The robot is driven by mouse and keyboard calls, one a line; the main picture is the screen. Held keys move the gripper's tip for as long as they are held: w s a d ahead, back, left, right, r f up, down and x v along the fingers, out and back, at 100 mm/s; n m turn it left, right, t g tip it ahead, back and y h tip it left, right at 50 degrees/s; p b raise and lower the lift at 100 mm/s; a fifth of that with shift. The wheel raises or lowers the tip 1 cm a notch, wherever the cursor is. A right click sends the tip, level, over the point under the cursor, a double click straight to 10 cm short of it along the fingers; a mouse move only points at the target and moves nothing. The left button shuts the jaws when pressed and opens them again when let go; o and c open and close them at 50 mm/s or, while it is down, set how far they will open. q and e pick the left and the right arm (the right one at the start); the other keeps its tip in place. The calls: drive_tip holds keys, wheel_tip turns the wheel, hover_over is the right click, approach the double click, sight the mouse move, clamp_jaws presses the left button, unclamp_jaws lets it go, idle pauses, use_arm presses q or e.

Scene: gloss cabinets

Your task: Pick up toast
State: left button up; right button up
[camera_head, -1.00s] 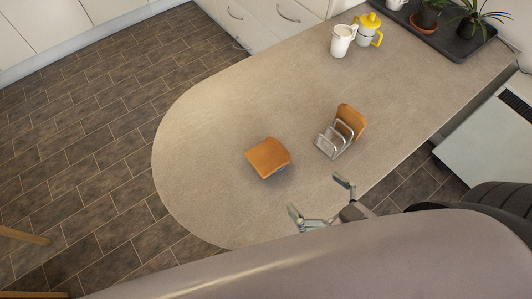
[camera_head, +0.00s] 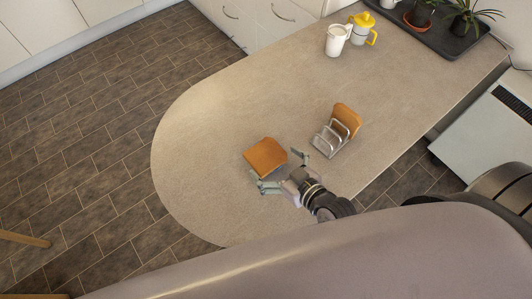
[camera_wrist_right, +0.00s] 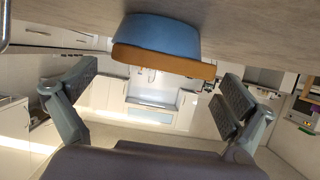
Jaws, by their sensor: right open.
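A slice of toast (camera_head: 265,157) lies on the rounded end of the beige counter (camera_head: 205,130). A second slice of toast (camera_head: 347,117) stands in a metal toast rack (camera_head: 330,139) to the right. My left gripper is not seen.
A dark tray (camera_head: 447,42) with potted plants is at the back right. The counter left of the toast is clear.

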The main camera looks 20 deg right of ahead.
drive_tip(key=shift+x, duration=0.85)
drive_tip(key=shift+s, duration=0.1)
drive_tip(key=shift+c, duration=0.4)
drive_tip(key=c, duration=0.8)
